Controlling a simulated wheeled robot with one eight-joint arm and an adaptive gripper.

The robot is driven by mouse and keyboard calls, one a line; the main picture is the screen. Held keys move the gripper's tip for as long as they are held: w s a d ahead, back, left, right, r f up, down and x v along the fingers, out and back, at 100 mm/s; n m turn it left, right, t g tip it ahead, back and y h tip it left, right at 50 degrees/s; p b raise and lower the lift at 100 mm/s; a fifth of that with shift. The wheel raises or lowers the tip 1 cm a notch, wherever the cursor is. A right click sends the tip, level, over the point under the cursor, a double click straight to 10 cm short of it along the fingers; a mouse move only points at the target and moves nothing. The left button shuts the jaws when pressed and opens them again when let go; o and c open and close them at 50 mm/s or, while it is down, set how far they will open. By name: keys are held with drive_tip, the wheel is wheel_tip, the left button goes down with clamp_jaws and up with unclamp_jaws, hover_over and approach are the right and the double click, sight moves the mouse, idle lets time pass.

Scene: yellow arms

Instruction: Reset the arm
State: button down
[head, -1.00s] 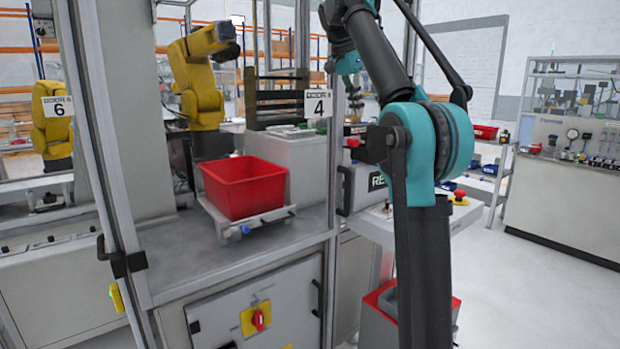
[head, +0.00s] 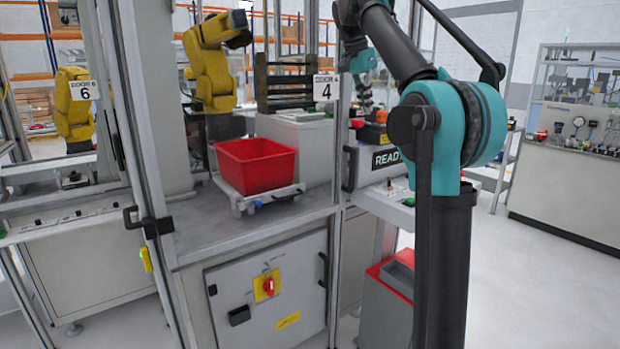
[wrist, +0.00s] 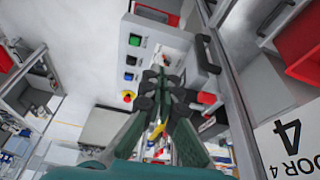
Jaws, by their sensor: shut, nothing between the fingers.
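My arm, black and teal, rises on the right of the head view, with its teal elbow joint in front of the cell. Its far end reaches toward the post beside the "DOOR 4" sign, and the gripper is not clear there. In the wrist view my gripper (wrist: 166,88) is shut, its dark fingers together with nothing between them. Behind the fingers is a control panel (wrist: 144,68) with several buttons and a red knob on a yellow base. I cannot tell the gap between the fingers and the panel.
A red bin (head: 254,167) sits on a small metal platform inside the open cell. A yellow robot arm (head: 213,70) stands behind it. The door 4 sign (head: 326,88) hangs on the post. A grey box with a red top (head: 388,290) stands beside my arm. The floor at right is clear.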

wheel_tip(320, 180, down, 15)
drive_tip(key=s+d+n+y, duration=0.1)
drive_tip(key=s+n, duration=0.2)
drive_tip(key=s+d+f+n+t+y, duration=0.1)
drive_tip(key=s+f+n, duration=0.2)
drive_tip(key=s+f, duration=1.1)
drive_tip(key=s+d+f+n+y, duration=0.1)
drive_tip(key=s+f+n, duration=0.3)
drive_tip(key=s+f, duration=1)
wheel_tip(320, 180, down, 9)
drive_tip(key=shift+s+r+t, duration=0.15)
drive_tip(key=shift+s+t, duration=0.05)
drive_tip(key=shift+t, duration=0.2)
